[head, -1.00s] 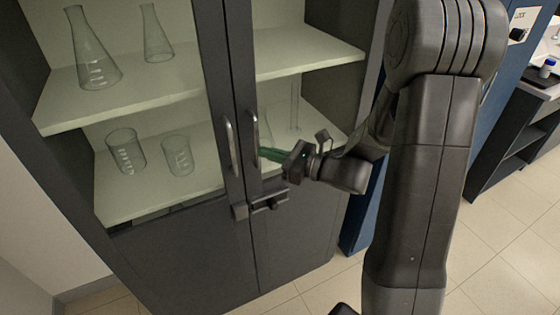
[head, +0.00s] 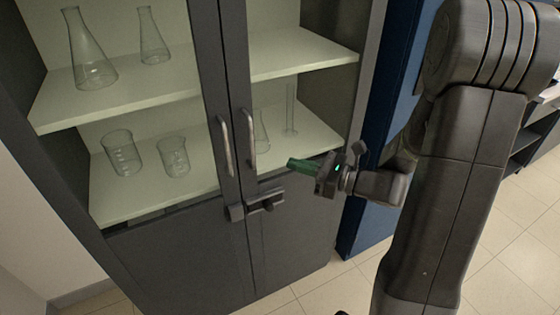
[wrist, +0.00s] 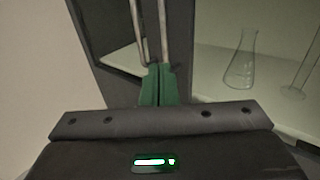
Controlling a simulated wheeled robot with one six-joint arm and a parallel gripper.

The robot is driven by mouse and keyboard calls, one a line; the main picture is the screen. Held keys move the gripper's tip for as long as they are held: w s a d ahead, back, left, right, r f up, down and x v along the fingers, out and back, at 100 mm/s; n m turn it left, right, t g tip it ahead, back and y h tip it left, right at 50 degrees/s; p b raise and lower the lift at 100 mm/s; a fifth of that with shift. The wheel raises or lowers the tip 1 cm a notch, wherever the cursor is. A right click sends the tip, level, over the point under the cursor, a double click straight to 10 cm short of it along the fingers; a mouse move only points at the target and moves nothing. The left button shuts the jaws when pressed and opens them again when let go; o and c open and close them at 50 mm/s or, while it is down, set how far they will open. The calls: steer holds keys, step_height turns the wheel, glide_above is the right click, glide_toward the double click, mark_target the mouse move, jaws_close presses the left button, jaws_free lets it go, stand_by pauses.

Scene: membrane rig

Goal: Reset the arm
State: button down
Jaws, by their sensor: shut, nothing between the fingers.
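My gripper (head: 292,163) has green fingers, which are shut with nothing between them. In the head view it hangs in front of the cabinet's right door, to the right of the two metal handles and apart from them. In the wrist view the green fingers (wrist: 159,84) point toward the handles (wrist: 152,35), which stand beyond the fingertips. My arm reaches in from the right side of the head view.
A dark cabinet (head: 180,260) with two closed glass doors holds flasks (head: 88,55) and beakers (head: 122,155) on shelves. A dark latch (head: 262,203) sits below the handles. A blue panel (head: 372,215) stands to the right. Tiled floor (head: 505,255) is open at lower right.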

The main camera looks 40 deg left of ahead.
steer(key=v, duration=0.4)
steer(key=shift+s+d, duration=0.1)
steer(key=shift+d, duration=0.25)
steer(key=shift+a, duration=0.15)
steer(key=w+p+x, duration=0.1)
steer(key=x, duration=1.2)
steer(key=shift+a, duration=0.55)
steer(key=shift+d, duration=0.1)
